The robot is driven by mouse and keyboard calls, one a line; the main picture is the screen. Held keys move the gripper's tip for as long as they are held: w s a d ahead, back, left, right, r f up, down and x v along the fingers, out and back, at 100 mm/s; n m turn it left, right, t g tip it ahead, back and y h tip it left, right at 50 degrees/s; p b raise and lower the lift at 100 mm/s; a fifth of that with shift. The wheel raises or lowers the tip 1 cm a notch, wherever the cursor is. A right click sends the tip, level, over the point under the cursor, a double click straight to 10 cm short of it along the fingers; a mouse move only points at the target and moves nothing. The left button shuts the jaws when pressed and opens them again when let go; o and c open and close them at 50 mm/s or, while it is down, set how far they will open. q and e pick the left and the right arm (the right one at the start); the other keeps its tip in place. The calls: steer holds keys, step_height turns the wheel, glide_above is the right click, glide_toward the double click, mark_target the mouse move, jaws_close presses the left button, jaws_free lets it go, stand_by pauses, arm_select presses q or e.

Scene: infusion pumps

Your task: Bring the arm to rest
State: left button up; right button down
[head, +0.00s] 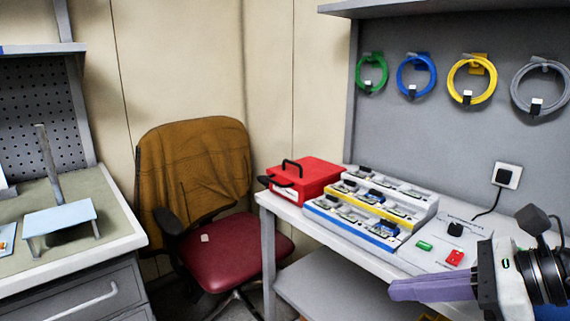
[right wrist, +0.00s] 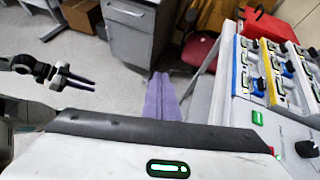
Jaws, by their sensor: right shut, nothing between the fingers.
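My right gripper (head: 393,290) is in the lower right of the head view, its purple fingers shut together with nothing between them. It points left, in front of the bench edge. In the right wrist view its shut fingers (right wrist: 160,97) show at the centre. My left gripper (right wrist: 93,84) shows at the left of the right wrist view, its two dark fingers apart and empty, over the floor. It is not in the head view.
A bench (head: 292,212) holds a red case (head: 312,180), racks of pumps (head: 372,207) and a panel with green and red parts. A chair (head: 235,240) stands left of it. Another worktop (head: 125,235) is at far left. Coiled cables hang on the grey wall.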

steer(key=a+m+t+y, duration=0.3)
steer(key=a+m+y, duration=0.4)
steer(key=m, duration=0.3)
steer(key=w+d+f+m+t+h, duration=0.1)
steer(key=d+f+m+t+h, duration=0.3)
steer(key=f+m, duration=0.5)
steer(key=w+d+f+m+t+h, duration=0.1)
steer(key=d+f+m+t+h, duration=0.3)
steer(key=m, duration=0.9)
arm_select(q)
steer(key=shift+s+a+f, duration=0.2)
steer(key=shift+s+f, duration=0.25)
steer(key=shift+f, duration=0.05)
steer(key=shift+s+a+f, duration=0.2)
steer(key=shift+s+f, duration=0.2)
steer(key=shift+f, duration=0.05)
arm_select(e)
steer(key=s+a+f+m+g+h, duration=0.1)
steer(key=s+f+m+g+h, duration=0.1)
steer(key=s+f, duration=0.4)
steer(key=s+a+f+m+g+h, duration=0.1)
steer(key=s+f+m+g, duration=0.3)
steer(key=f, duration=0.8)
steer(key=s+a+f+m+g+h, duration=0.2)
steer(key=s+f+m+h, duration=0.1)
steer(key=s+f+m, duration=0.4)
step_height(320, 180, down, 2)
steer(key=shift+s+f+m+g, duration=0.2)
steer(key=shift+s+m+g, duration=0.15)
steer(key=shift+s, duration=0.5)
